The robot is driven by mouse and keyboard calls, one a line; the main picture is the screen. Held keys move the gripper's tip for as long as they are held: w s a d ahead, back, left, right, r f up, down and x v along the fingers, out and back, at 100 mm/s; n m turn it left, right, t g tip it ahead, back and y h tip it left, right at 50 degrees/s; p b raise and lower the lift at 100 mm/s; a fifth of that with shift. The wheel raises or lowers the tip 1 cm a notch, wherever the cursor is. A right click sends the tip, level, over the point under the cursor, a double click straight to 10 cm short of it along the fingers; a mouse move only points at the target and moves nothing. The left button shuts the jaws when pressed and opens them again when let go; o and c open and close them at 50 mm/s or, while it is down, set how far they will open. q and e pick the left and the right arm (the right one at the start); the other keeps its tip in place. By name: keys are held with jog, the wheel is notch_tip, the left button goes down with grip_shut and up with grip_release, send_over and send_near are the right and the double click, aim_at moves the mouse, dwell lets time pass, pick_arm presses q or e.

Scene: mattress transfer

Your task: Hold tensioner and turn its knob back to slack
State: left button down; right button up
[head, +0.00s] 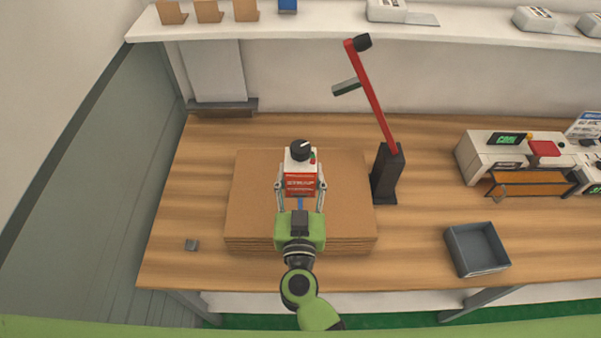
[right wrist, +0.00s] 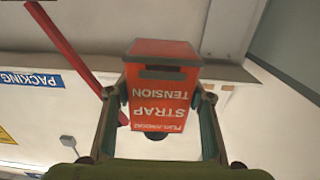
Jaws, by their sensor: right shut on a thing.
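The strap tensioner (head: 299,168) is a red and white box with a black knob (head: 300,150) on top. A light pointer mark shows on the knob, and a small green and red detail sits beside it. My right gripper (head: 300,186) is shut on the tensioner, one finger on each side. My left gripper is not in view.
A black stand with a red arm (head: 372,100) rises close to the right of the stack. A grey bin (head: 477,249) and a white machine (head: 480,160) stand farther right. A small grey block (head: 191,245) lies at the left.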

aim_at(301, 188)
jog(key=shift+f+b, duration=0.55)
jog(key=shift+f, duration=0.25)
jog(key=shift+f+b, duration=0.4)
jog(key=shift+f, duration=0.3)
jog(key=shift+f, duration=0.3)
jog(key=shift+f+b, duration=0.65)
jog(key=shift+f, duration=0.05)
jog(key=shift+f+b, duration=1.3)
jog(key=shift+f, duration=0.75)
jog(key=shift+f, duration=0.35)
jog(key=shift+f+b, duration=0.3)
jog(key=shift+b, duration=0.1)
